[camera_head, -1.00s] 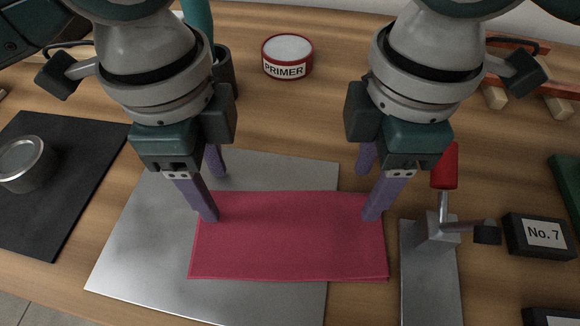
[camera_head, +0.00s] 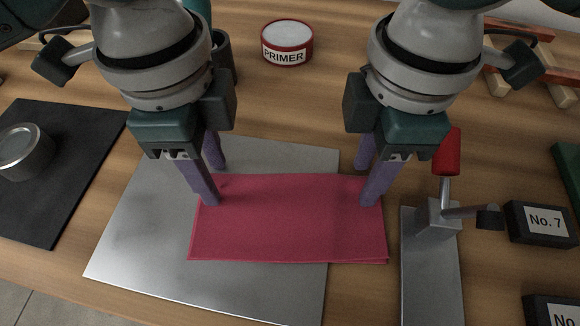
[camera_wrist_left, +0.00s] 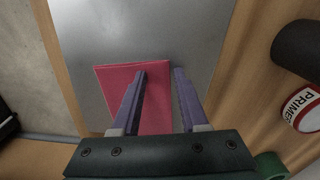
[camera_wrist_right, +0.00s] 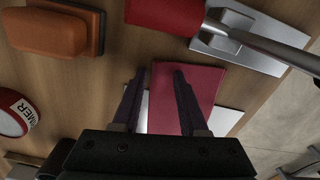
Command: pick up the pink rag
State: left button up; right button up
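The pink rag (camera_head: 290,220) lies flat, mostly on a grey metal sheet (camera_head: 150,240), its right part reaching past the sheet's edge. My left gripper (camera_head: 214,186) is open at the rag's far left corner, and my right gripper (camera_head: 367,186) is open at its far right corner. Each has its near finger over the rag and its far finger just beyond the far edge. In the left wrist view the rag (camera_wrist_left: 157,120) edge runs between the fingers. The right wrist view also shows the rag (camera_wrist_right: 205,85) at the fingers. Whether the fingertips touch it is unclear.
A clamp with a red handle (camera_head: 447,152) stands close right of the rag, with a No. 7 block (camera_head: 540,222) beyond it. A PRIMER tin (camera_head: 287,42) stands at the back. A black mat (camera_head: 75,130) with a metal tin (camera_head: 22,150) is at left.

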pick_arm(q)
jog(key=shift+f, duration=0.1)
jog(key=c, duration=0.6)
pick_arm(e)
jog(key=c, duration=0.6)
pick_arm(q)
jog(key=shift+a, duration=0.1)
grip_shut()
pick_arm(e)
jog(key=shift+f, duration=0.1)
grip_shut()
